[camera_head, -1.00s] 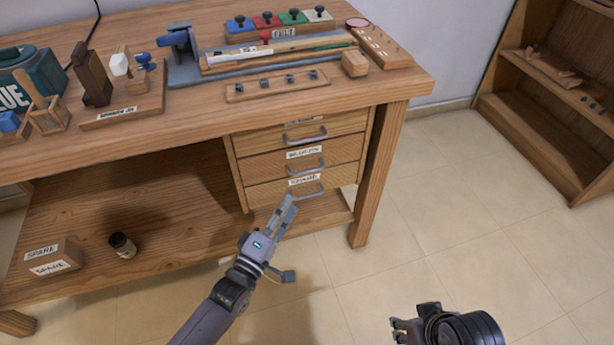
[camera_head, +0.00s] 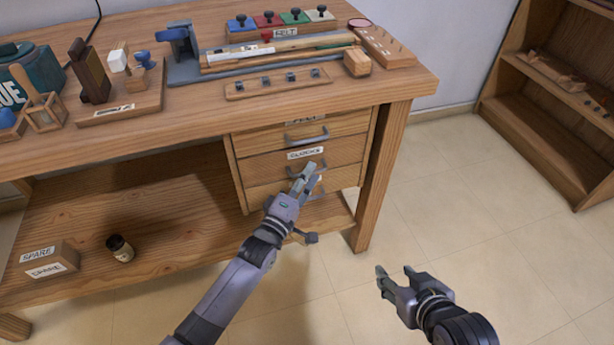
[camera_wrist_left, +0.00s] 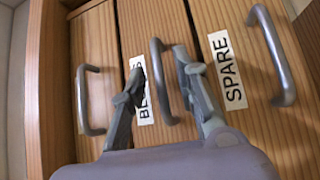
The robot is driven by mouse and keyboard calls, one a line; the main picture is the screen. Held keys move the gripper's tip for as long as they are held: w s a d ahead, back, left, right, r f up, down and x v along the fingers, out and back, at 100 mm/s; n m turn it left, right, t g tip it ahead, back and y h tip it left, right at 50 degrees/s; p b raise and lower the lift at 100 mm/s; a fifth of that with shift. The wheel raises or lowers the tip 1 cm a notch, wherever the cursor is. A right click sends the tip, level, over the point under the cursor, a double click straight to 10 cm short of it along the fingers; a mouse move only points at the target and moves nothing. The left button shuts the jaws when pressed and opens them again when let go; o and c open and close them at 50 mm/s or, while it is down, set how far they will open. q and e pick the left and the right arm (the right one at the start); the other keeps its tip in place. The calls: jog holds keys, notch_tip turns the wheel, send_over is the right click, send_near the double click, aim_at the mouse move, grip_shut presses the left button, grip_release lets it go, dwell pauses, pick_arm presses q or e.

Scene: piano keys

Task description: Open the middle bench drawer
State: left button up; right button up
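The middle bench drawer (camera_head: 255,166) is shut in a stack of three, with a white label, BLOCKS, and a grey bar handle partly hidden by my left gripper (camera_head: 308,175). In the left wrist view, the middle drawer's handle (camera_wrist_left: 158,75) lies between the two spread fingers of my left gripper (camera_wrist_left: 158,68). The fingers look apart from it; how deep they reach is unclear. The left finger partly covers the label. My right gripper (camera_head: 396,273) is open and empty above the floor at the lower right.
The top drawer's handle (camera_head: 306,137) and the SPARE drawer's handle (camera_wrist_left: 278,58) lie on either side of the middle one. The bench leg (camera_head: 384,165) stands right of the drawers. A box (camera_head: 48,262) and jar (camera_head: 120,248) sit on the lower shelf. Floor (camera_head: 455,215) at right is clear.

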pick_arm(q)
grip_shut()
dwell(0.7)
